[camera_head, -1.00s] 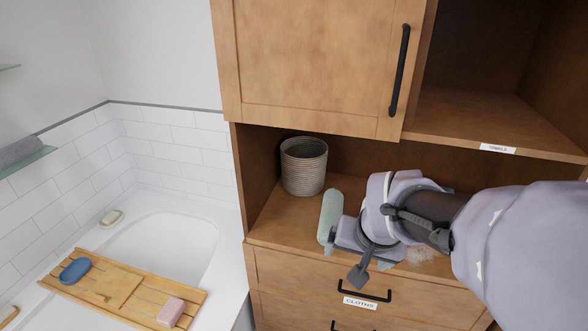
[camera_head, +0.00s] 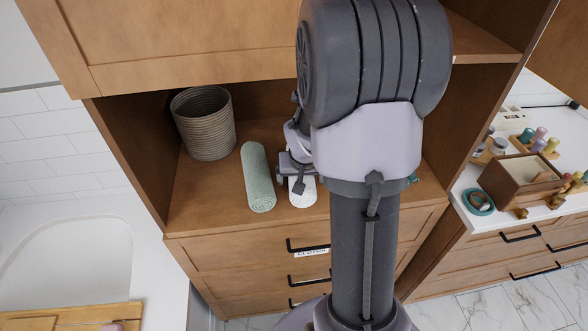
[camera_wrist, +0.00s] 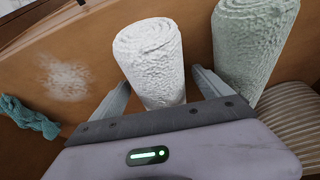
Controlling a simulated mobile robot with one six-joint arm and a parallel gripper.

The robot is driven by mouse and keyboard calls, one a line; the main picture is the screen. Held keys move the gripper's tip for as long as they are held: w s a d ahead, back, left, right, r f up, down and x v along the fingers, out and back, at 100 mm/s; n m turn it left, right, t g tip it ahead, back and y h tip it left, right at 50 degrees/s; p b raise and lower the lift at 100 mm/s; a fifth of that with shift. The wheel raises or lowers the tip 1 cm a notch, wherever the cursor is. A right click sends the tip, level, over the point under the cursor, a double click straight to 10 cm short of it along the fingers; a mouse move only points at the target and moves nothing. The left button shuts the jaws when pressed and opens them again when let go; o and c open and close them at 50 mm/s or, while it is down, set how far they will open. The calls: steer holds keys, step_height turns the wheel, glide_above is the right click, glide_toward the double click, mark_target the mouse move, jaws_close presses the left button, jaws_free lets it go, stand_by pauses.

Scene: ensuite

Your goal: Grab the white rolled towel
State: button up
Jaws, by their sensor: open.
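The white rolled towel (camera_wrist: 154,62) lies between the two open fingers of my gripper (camera_wrist: 165,88) in the wrist view. In the head view only the near end of the white towel (camera_head: 303,192) shows below my gripper (camera_head: 297,178); my arm hides the rest. A pale green rolled towel (camera_head: 258,178) lies just left of it in the head view. In the wrist view the green towel (camera_wrist: 250,40) is on the right, close outside the right finger. I cannot tell whether the fingers touch the white towel.
A ribbed basket (camera_head: 204,125) stands at the shelf's back left. A teal cloth (camera_wrist: 27,116) and a pale powdery patch (camera_wrist: 68,77) lie on the shelf in the wrist view. The cupboard's upper door (camera_head: 190,40) overhangs the shelf. A counter with a wooden box (camera_head: 521,183) is at right.

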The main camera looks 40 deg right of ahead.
steer(key=shift+w+d+f, duration=0.25)
steer(key=shift+w+f, duration=0.15)
steer(key=shift+s+r, duration=0.1)
steer(key=shift+r, duration=0.05)
steer(key=shift+s+a+r, duration=0.15)
steer(key=shift+s, duration=0.1)
steer(key=shift+c, duration=1.3)
steer(key=c, duration=1.4)
